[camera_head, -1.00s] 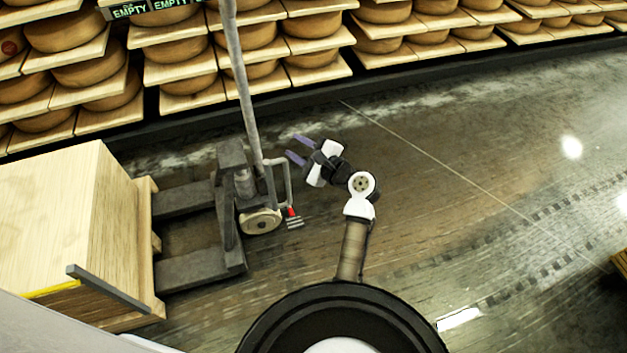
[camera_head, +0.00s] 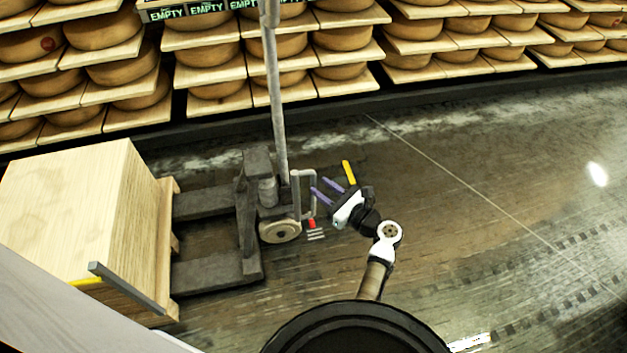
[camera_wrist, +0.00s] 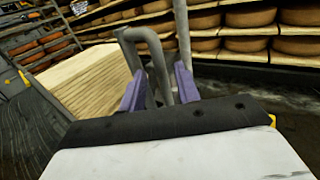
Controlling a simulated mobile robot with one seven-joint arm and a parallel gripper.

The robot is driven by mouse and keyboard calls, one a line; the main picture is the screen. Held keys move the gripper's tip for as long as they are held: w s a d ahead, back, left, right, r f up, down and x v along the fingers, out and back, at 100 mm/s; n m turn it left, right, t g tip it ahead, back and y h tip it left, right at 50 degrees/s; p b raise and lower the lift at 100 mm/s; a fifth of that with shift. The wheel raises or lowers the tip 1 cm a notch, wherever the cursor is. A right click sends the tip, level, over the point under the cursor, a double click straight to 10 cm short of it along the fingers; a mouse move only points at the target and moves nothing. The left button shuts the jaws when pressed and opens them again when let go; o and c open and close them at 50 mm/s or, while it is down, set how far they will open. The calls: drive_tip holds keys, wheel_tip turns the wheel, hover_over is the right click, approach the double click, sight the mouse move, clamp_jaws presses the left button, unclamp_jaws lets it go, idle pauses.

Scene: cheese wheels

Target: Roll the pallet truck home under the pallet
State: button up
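The grey pallet truck (camera_head: 250,215) stands at the left of centre in the head view. Its forks point left and their far ends are hidden at the wooden pallet (camera_head: 168,250), which bears a large pale wooden block (camera_head: 70,200). A bare stretch of both forks shows between pallet and truck body. A tall handle (camera_head: 277,100) rises from the truck, with a grey loop bar (camera_head: 313,185) low beside it. My gripper (camera_head: 318,185) is open at the loop's right side. In the wrist view the purple fingers (camera_wrist: 160,85) stand apart with the grey bars between or just beyond them; contact is unclear.
Shelves of cheese wheels (camera_head: 340,45) line the back. A red pedal (camera_head: 312,224) sits low at the truck's right side. A grey bar (camera_head: 125,285) sticks out at the block's front. The wet floor (camera_head: 480,180) to the right is clear.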

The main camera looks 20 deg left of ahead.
sight(313, 181)
drive_tip(key=shift+x, duration=2.1)
drive_tip(key=shift+c, duration=0.4)
clamp_jaws()
